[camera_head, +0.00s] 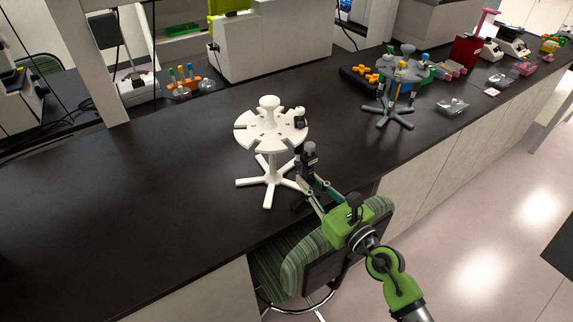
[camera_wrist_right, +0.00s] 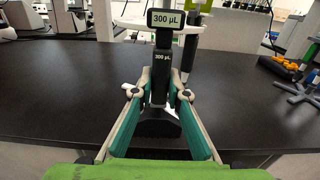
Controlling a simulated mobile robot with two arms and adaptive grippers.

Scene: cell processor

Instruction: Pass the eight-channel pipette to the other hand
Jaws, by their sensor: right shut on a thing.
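The eight-channel pipette (camera_head: 309,158) is dark grey, with its broad lower end near the bench edge in the head view. In the right wrist view the pipette (camera_wrist_right: 162,65) stands roughly upright, with a "300 µL" label and a wide dark base partly hidden by my fingers. My right gripper (camera_head: 309,187) is shut on its body; its teal fingers lie on both sides in the right wrist view (camera_wrist_right: 159,98). Whether the base touches the bench is unclear. My left gripper is not in view.
A white round pipette stand (camera_head: 270,135) is just left of the pipette, with another pipette (camera_head: 299,117) on its rim. A grey stand (camera_head: 387,111) with several pipettes is farther right. A green chair (camera_head: 290,262) is below the bench edge. The bench at left is clear.

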